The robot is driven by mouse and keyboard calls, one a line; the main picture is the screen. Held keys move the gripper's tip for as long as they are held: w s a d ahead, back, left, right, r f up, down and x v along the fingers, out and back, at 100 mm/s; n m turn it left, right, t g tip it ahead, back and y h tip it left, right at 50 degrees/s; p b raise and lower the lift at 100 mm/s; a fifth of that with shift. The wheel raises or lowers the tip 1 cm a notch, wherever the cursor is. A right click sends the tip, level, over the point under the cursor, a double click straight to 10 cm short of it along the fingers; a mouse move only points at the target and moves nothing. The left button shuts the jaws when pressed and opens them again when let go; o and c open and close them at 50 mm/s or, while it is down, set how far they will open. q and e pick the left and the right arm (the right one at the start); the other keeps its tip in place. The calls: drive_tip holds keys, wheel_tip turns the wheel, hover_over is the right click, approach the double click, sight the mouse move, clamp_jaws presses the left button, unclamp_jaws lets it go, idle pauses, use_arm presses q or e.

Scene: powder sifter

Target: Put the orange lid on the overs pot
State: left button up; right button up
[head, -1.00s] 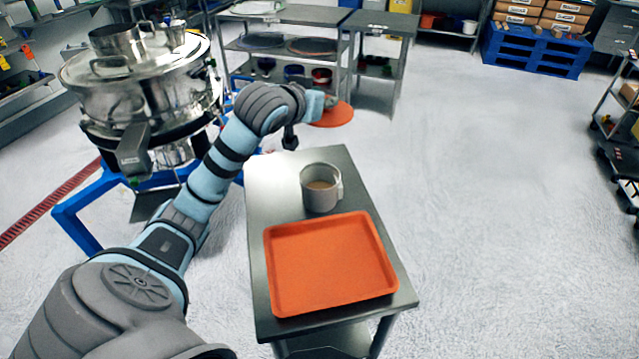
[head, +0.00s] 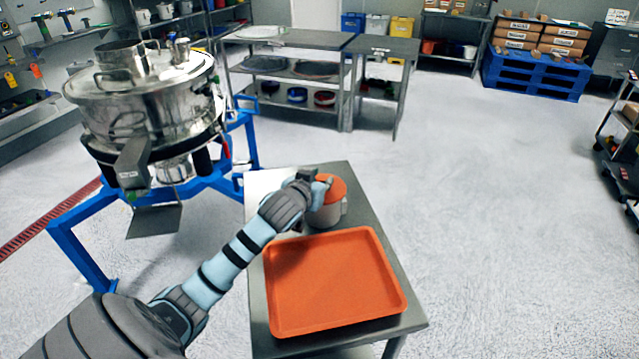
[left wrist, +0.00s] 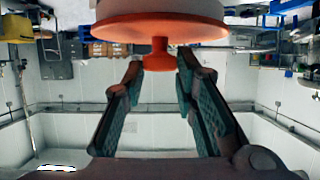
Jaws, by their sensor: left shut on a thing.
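The round orange lid (head: 333,187) is over the mouth of the grey overs pot (head: 328,214), which stands upright at the back of the metal table. My left gripper (head: 322,184) is shut on the lid's knob. The left wrist view is upside down and shows the knob (left wrist: 160,62) between the fingertips (left wrist: 160,75), with the lid's disc (left wrist: 160,27) against the pale pot wall (left wrist: 160,7). I see no clear gap between lid and rim, but cannot tell whether it is fully seated. The pot's inside is hidden. My right gripper is not in view.
An empty orange tray (head: 335,285) lies on the metal table (head: 385,245) in front of the pot. The steel sifter (head: 140,100) on its blue frame stands to the left. The floor right of the table is clear.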

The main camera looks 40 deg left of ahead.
use_arm(q)
drive_tip(key=o, duration=0.9)
drive_tip(key=shift+r, duration=0.1)
drive_tip(key=p+v, duration=0.2)
drive_tip(key=v, duration=1)
